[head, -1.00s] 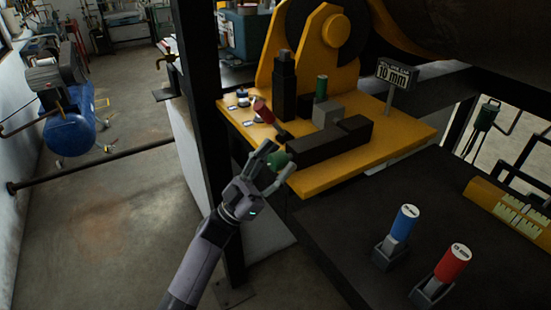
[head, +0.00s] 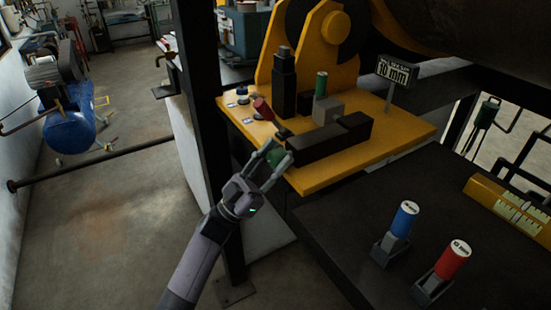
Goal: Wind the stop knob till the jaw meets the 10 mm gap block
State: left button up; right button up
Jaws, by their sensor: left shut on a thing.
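The green stop knob (head: 276,158) is at the front end of a long dark bar (head: 318,145) on a yellow plate (head: 395,148). My left gripper (head: 272,156) is shut on the knob, one finger on each side, partly covering it. A block with a green handle (head: 321,84) and a grey body (head: 328,110) stands behind the bar, beside a dark stepped post (head: 284,85). A sign reading 10 mm (head: 397,72) stands at the plate's right. Any gap between jaw and block is too small to tell. My right gripper is out of view.
A blue-handled block (head: 403,219) and a red-handled block (head: 452,258) stand on the dark table (head: 340,225) at right.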

pick_arm(q)
jog(key=shift+f+m+g+h+b, duration=0.2)
jog(key=shift+m+g+h+b, duration=0.1)
jog(key=shift+m+g+b, duration=0.45)
jog(key=m+g+h+b, duration=0.1)
jog(key=m+g+b, duration=0.6)
jog(key=m+g, duration=0.2)
jog(key=shift+m, duration=0.45)
jog(key=shift+r+m+g+b, duration=0.1)
jog(key=shift+m+g+b, duration=1.05)
jog(key=shift+m, duration=0.15)
jog(key=o, duration=1.2)
jog(key=shift+c, duration=0.2)
